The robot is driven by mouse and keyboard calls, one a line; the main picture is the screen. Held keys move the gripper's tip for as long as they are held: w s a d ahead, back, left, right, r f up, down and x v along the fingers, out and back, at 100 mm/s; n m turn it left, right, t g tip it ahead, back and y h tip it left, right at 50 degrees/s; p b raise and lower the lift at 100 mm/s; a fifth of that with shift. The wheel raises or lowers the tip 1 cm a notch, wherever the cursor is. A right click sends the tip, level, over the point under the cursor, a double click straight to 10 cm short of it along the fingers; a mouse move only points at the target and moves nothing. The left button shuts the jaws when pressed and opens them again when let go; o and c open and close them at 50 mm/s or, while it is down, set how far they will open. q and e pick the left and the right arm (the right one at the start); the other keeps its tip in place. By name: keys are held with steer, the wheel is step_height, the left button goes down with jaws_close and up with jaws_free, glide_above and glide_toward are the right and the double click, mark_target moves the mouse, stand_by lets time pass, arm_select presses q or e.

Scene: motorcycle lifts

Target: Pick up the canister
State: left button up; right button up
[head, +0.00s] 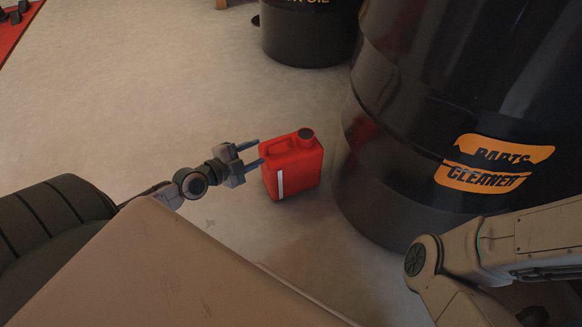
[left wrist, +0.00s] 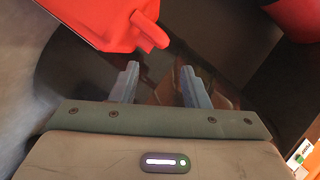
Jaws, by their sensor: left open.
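The canister (head: 292,164) is red with a black cap and a pale strip on its side. It stands upright on the floor near the middle of the head view. My left gripper (head: 255,153) is open at the canister's left side, its two blue fingers pointing toward the handle end. In the left wrist view, the red canister (left wrist: 105,22) is at the top left, beyond the open fingers (left wrist: 158,85). Nothing is between the fingers. Whether a finger touches the canister cannot be told. My right arm enters at the lower right of the head view, with no fingers showing.
A large black drum (head: 405,130) labelled "Parts Cleaner" stands close to the right of the canister. Another black drum (head: 308,35) is behind it. A dark tyre-like thing (head: 50,225) is at the left.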

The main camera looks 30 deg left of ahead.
mark_target(280, 141)
arm_select(q)
steer(key=shift+r+b+x, duration=0.2)
steer(key=shift+b+x, duration=0.3)
steer(key=shift+x, duration=4.3)
jaws_close()
